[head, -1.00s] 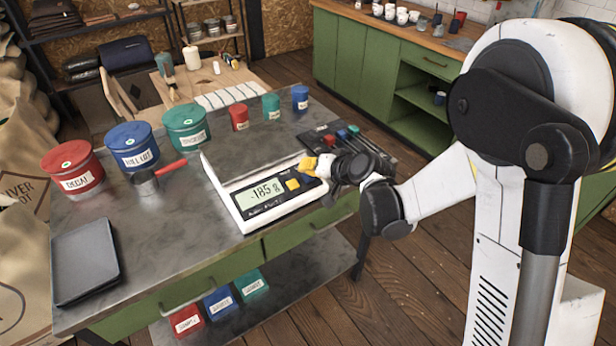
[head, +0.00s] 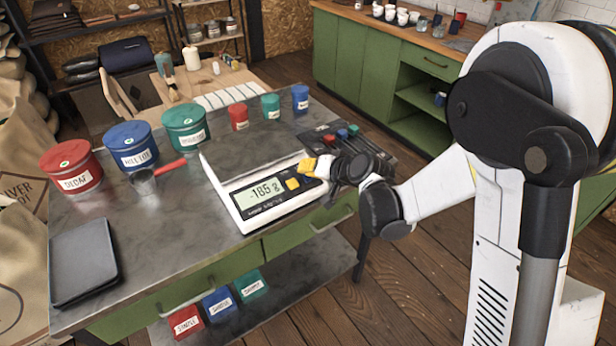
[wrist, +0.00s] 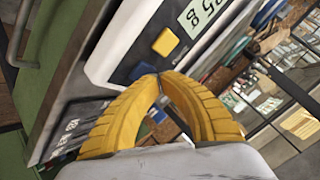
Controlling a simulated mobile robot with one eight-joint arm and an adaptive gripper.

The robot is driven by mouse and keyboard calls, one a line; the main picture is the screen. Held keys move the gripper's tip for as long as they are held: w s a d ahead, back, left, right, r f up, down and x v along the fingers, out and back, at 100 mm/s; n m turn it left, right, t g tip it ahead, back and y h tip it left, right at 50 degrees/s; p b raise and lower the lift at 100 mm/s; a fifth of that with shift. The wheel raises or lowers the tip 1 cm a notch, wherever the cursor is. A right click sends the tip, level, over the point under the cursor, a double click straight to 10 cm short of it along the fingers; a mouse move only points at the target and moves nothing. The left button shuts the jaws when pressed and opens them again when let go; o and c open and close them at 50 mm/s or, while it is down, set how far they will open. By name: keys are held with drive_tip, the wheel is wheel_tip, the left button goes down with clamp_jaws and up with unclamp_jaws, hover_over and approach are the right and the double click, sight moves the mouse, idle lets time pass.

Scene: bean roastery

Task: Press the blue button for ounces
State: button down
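The white scale (head: 246,222) sits on the metal bench, with a dark front panel whose display (head: 263,194) reads about -185 g. A yellow-orange button (head: 292,184) is right of the display; it also shows in the wrist view (wrist: 166,42). My gripper (head: 306,170) is at the right end of the panel, just beyond the yellow button. In the wrist view its yellow fingertips (wrist: 159,76) meet over the panel, with nothing visible held. A small bluish patch (wrist: 143,70) shows beside the fingertips, probably the blue button, mostly hidden. I cannot tell whether they touch it.
A dark rack of coloured-handled tools (head: 345,136) lies behind my gripper. Red (head: 72,168), blue (head: 132,147) and green (head: 186,128) tins stand at the left back, with a red-handled scoop (head: 145,182) in front. A dark tray (head: 83,262) lies front left. Bare bench separates tray and scale.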

sight(310, 184)
drive_tip(key=shift+w+f+b, duration=0.1)
drive_tip(key=shift+f+b, duration=0.3)
drive_tip(key=shift+b, duration=0.05)
idle(0.4)
drive_tip(key=shift+r, duration=0.1)
drive_tip(key=shift+s+d+r+p, duration=0.1)
drive_tip(key=shift+s+r+p, duration=0.15)
drive_tip(key=shift+r+p, duration=0.35)
drive_tip(key=shift+r, duration=0.15)
drive_tip(key=shift+s+d+r+p, duration=0.2)
drive_tip(key=shift+r+p, duration=0.3)
drive_tip(key=shift+r, duration=0.3)
drive_tip(key=shift+s+d+r+p, duration=0.1)
drive_tip(key=shift+s+r+p, duration=0.15)
drive_tip(key=shift+r+p, duration=0.45)
drive_tip(key=shift+s+d+r+p, duration=0.2)
drive_tip(key=shift+r+p, duration=0.15)
drive_tip(key=shift+r, duration=0.55)
drive_tip(key=shift+f, duration=0.1)
